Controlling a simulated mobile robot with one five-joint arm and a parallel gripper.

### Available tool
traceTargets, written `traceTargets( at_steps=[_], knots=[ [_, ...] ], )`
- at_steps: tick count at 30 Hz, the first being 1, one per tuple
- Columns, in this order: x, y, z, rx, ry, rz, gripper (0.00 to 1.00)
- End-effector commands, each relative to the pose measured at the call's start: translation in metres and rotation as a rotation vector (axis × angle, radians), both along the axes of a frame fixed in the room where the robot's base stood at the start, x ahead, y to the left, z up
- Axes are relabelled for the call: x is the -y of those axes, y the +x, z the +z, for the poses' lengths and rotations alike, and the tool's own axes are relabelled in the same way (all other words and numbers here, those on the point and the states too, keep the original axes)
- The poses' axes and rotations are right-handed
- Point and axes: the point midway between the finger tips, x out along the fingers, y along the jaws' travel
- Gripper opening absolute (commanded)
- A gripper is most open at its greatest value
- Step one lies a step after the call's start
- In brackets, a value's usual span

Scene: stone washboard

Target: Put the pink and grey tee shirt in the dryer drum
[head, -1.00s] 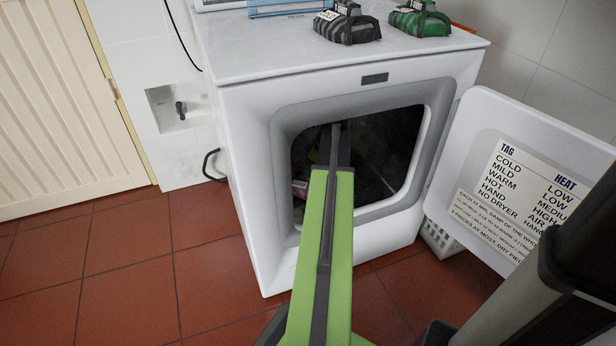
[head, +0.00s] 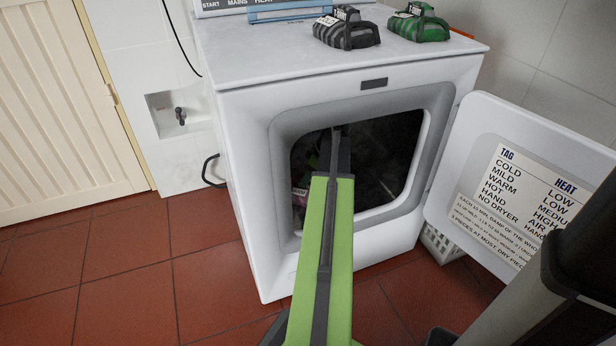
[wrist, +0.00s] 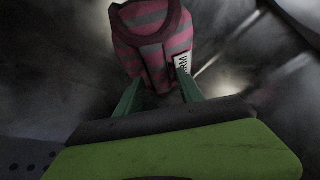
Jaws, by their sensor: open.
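The pink and grey striped tee shirt (wrist: 153,35), a bundle with a white tag, lies inside the dryer drum (wrist: 60,90) in the wrist view. My gripper (wrist: 158,78) is open, with its two green fingers apart at the near end of the shirt. I cannot tell whether either finger touches it. In the head view my arm reaches through the open door into the dark drum (head: 392,150), and the gripper is hidden there. A small pinkish patch (head: 299,192) shows at the drum's left side; I cannot tell if it is the shirt.
The dryer door (head: 500,165), with a printed tag and heat chart, stands open to the right. The opening's grey rim (head: 280,150) surrounds my arm. Grey striped (head: 347,30) and green (head: 420,24) bundles sit on the dryer top. The tiled floor at left is clear.

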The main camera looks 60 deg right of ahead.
Motion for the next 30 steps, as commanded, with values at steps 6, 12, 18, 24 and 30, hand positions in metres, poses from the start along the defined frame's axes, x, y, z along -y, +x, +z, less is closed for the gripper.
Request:
traceTargets(
  at_steps=[6,12,18,24,30],
  knots=[
    [0.002,-0.018,0.057,0.0,0.0,-0.001,0.45],
    [0.011,-0.076,0.042,0.0,0.001,-0.004,0.45],
    [0.017,-0.118,0.042,0.0,0.0,-0.002,0.45],
    [0.02,-0.134,0.042,0.0,0.001,0.001,0.45],
    [0.02,-0.135,0.042,0.0,0.001,0.001,0.45]
  ],
)
